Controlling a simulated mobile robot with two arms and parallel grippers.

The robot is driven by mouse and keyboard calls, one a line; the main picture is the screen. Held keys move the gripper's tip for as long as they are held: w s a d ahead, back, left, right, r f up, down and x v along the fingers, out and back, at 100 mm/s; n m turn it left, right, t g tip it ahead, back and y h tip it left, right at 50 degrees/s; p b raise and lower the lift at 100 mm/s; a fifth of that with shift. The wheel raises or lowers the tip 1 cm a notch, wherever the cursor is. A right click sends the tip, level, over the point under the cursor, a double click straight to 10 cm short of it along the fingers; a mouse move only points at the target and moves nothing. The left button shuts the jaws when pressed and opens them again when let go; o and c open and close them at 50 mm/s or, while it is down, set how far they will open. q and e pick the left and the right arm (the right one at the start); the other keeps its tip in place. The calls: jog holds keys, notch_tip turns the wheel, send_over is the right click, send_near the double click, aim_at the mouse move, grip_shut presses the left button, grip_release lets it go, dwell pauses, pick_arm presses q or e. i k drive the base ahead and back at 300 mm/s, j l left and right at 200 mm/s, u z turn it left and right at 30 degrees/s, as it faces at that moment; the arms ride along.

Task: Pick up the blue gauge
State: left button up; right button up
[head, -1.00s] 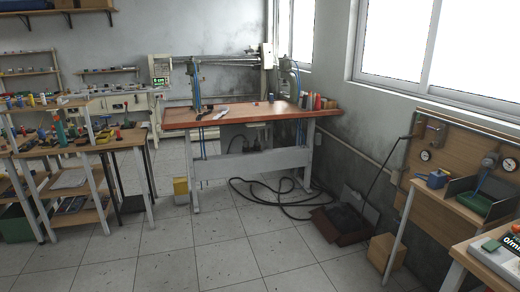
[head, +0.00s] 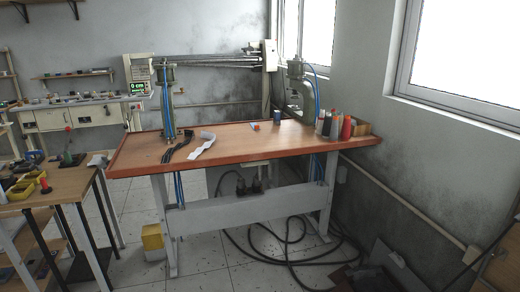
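A small dark blue cylindrical item (head: 277,116) stands upright near the back of the orange-brown worktable (head: 225,154), right of the middle. It may be the blue gauge, but it is too small to tell. A tiny orange and blue item (head: 255,126) lies to its left. Neither of my grippers is in the head view.
Black (head: 181,148) and white (head: 203,146) strips lie on the table's left part. Several bottles (head: 335,126) stand at its right end. Loose black cables (head: 285,247) and a yellow bin (head: 153,241) are on the floor. A cluttered bench (head: 70,184) stands at left.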

aim_at(277, 115)
jog(key=i+l, duration=0.1)
jog(key=i, duration=1.45)
jog(key=j+u, duration=0.05)
jog(key=j, duration=0.05)
